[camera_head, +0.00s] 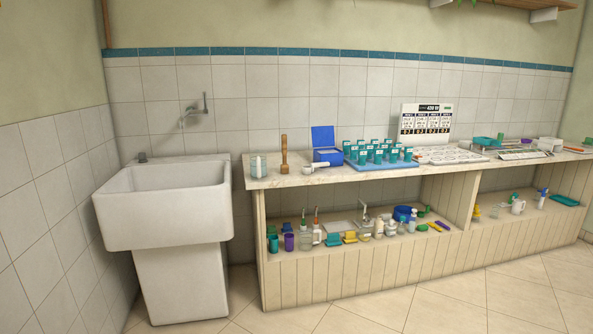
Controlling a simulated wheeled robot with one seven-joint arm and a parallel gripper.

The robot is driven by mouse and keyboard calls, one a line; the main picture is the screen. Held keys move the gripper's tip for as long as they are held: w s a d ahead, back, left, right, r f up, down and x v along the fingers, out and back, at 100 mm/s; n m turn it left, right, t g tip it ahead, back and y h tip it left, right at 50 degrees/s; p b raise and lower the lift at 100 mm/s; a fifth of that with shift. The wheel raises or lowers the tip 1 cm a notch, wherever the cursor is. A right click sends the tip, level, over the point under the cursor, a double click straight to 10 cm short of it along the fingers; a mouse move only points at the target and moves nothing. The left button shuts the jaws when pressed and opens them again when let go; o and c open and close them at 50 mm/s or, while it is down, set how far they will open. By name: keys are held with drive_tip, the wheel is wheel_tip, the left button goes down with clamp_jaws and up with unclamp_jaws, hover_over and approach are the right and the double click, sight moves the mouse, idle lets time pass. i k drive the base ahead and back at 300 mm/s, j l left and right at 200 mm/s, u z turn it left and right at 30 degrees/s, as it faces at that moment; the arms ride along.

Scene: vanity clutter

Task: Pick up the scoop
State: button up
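A small white scoop-like object (312,168) lies near the front edge of the countertop (375,176), just in front of an open blue box (327,156). Its shape, a rounded end with a short handle, looks like the scoop, though it is small in the picture. It lies between a wooden mallet-like tool and a blue tray. My gripper is not in view.
The wooden tool (284,156) and a pale block (258,166) stand left of it. A blue tray (385,168) with several teal cups is to its right. A white sink (165,205) stands left. The lower shelf (290,241) is cluttered. Front floor is clear.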

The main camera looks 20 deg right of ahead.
sight(306, 169)
drive_tip(key=i+j, duration=0.1)
drive_tip(key=i, duration=2.3)
drive_tip(key=l+z, duration=0.05)
drive_tip(key=l, duration=0.05)
